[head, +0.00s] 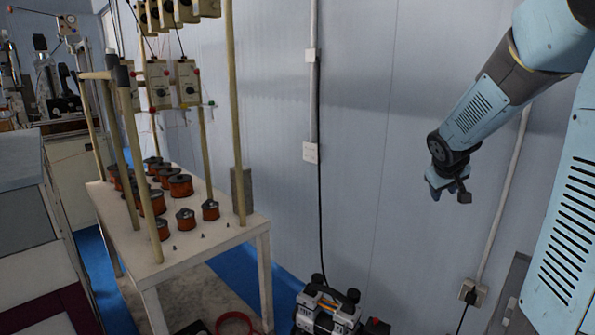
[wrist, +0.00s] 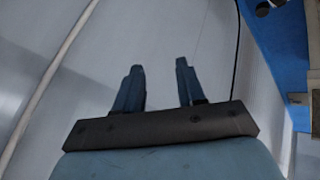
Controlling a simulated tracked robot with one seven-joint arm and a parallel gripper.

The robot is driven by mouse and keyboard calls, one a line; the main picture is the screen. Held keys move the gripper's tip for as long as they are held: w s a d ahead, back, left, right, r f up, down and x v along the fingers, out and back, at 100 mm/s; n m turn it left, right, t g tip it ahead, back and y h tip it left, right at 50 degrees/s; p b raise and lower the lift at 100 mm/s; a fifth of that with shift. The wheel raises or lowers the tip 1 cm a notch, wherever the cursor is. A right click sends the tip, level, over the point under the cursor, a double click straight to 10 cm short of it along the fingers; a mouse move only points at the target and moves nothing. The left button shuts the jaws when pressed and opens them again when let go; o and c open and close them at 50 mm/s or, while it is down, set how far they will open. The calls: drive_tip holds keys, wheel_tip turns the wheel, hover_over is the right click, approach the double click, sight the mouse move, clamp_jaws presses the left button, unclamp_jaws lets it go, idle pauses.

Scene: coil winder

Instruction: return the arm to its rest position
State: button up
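My light-blue arm comes in from the upper right of the head view. My gripper (head: 449,191) hangs at its end in front of the grey panelled wall, to the right of the coil table and apart from everything. In the wrist view its two blue fingers (wrist: 158,88) stand apart with a clear gap between them. Only the wall shows between the fingers, so my gripper is open and empty.
A white table (head: 150,255) with several copper coils (head: 181,186) and upright poles stands at the left. A compressor-like machine (head: 326,308) sits on the floor at the bottom. A wall socket (head: 473,292) and conduit run at the right. The wall area around my gripper is clear.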

drive_tip(key=s+a+r+y, duration=0.1)
drive_tip(key=s+a+r, duration=0.1)
drive_tip(key=s+a, duration=0.3)
drive_tip(key=s+a+r+m+y, duration=0.1)
drive_tip(key=s+a, duration=0.4)
drive_tip(key=s, duration=0.8)
drive_tip(key=s+a+r+m+g+y, duration=0.1)
drive_tip(key=s+a, duration=0.4)
drive_tip(key=s, duration=0.5)
wheel_tip(320, 180, up, 2)
drive_tip(key=shift+a+y, duration=0.2)
drive_tip(key=shift+y, duration=0.3)
drive_tip(key=shift+s+a, duration=0.1)
drive_tip(key=shift+a, duration=0.05)
